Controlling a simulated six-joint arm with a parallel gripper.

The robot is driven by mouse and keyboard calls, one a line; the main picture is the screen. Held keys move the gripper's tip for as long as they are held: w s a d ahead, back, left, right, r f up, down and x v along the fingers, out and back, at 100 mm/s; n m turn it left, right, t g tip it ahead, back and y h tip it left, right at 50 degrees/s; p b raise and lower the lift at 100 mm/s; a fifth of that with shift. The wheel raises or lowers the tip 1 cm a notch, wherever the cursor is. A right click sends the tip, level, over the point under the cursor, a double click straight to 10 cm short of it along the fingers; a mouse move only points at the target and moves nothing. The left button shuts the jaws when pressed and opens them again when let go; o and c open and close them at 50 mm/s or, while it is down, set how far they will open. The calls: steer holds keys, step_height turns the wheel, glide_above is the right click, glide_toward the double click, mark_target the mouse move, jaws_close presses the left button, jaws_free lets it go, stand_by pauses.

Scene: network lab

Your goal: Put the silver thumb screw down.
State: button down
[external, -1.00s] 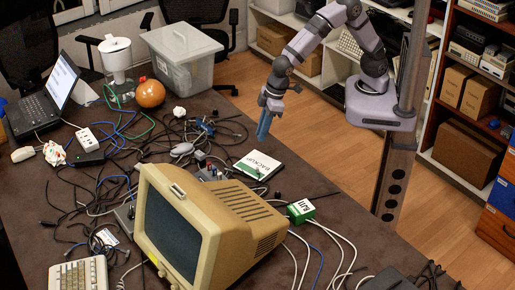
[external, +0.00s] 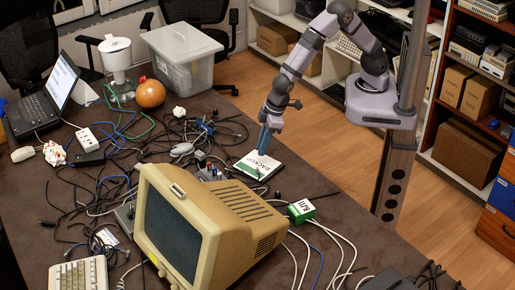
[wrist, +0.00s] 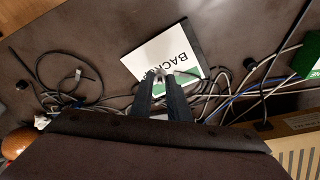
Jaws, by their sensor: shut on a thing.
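My gripper (external: 263,151) points down over the far edge of a white and green box or booklet marked BACKUP (external: 255,169). In the wrist view, my two dark fingers (wrist: 160,77) are close together, with a small silvery thing between their tips, which I take as the silver thumb screw (wrist: 160,71). It is too small to make out in the external view. The BACKUP item (wrist: 146,53) lies just beyond the fingertips in the wrist view. I cannot tell whether the screw touches it.
A beige CRT monitor (external: 205,225) stands in front of the BACKUP item. A green and white UPS box (external: 301,211) is to the right. Tangled cables (external: 215,135) lie to the left. The dark tabletop (external: 315,180) is bare to the right of the BACKUP item.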

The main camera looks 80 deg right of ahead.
steer(key=shift+f, duration=1.85)
steer(key=shift+f, duration=0.2)
steer(key=c, duration=1.7)
jaws_free()
steer(key=shift+r, duration=0.2)
steer(key=shift+r, duration=0.15)
steer(key=v, duration=1.1)
steer(key=shift+s+r+b, duration=0.15)
steer(key=shift+r+b, duration=0.15)
steer(key=shift+r, duration=0.05)
steer(key=shift+d, duration=0.1)
